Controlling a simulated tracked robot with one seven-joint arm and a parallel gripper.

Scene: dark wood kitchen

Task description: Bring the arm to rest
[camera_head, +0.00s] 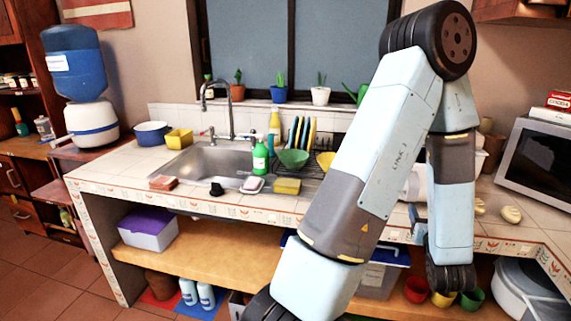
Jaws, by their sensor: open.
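My arm rises from the bottom of the view, bends at a black elbow high at the right, and its forearm hangs down in front of the counter. The forearm ends in a black wrist joint low at the right. My gripper (417,224) shows only as a small blue-grey part beside the lower forearm, partly hidden by my arm. It is open, and I see nothing held in it. I cannot tell how far it is from the counter edge behind it.
The tiled counter (120,173) holds a sink (205,162), a green bottle (260,157), a green bowl (293,158) and a microwave (540,160). A wooden shelf (230,250) is below. Small coloured pots, including a red one (416,289), stand near my wrist. Floor (50,265) is clear at left.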

